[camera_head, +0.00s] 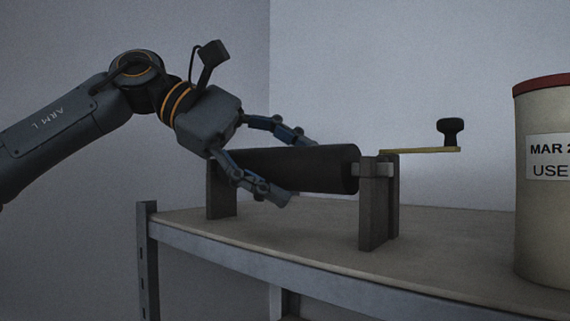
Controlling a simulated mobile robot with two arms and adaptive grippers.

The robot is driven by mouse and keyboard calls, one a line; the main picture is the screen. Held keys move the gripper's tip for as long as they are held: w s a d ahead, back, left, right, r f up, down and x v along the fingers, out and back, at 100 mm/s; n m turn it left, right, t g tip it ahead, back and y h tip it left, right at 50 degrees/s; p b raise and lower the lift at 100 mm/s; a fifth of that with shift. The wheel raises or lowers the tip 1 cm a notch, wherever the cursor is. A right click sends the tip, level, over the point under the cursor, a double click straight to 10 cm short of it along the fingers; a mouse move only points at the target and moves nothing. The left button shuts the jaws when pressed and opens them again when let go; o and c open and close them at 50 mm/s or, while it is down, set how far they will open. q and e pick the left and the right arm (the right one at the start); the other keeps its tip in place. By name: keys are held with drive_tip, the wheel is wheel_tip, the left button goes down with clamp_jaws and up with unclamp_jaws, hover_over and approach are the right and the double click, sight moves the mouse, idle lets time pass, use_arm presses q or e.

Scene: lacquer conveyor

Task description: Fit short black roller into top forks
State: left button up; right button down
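A black roller (325,168) lies level between two dark upright fork posts. Its light shaft end sits at the top of the right fork (377,205). The left fork (221,190) stands under the roller's other end, which is partly hidden by my gripper. A crank with a yellowish arm and black knob (450,131) sticks out beyond the right fork. My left gripper (298,170) has its fingers spread, one behind the roller's top edge and one in front of its lower side. I cannot tell whether they touch it. My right gripper is not in view.
The forks stand on a shelf (300,242) with a grey metal frame. A large cream drum (540,225) with a red rim and a label stands at the right. The shelf between the right fork and the drum is clear. Plain walls are behind.

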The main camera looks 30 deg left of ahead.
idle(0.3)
use_arm(q)
drive_tip(key=v, duration=1.2)
drive_tip(key=shift+f, duration=0.1)
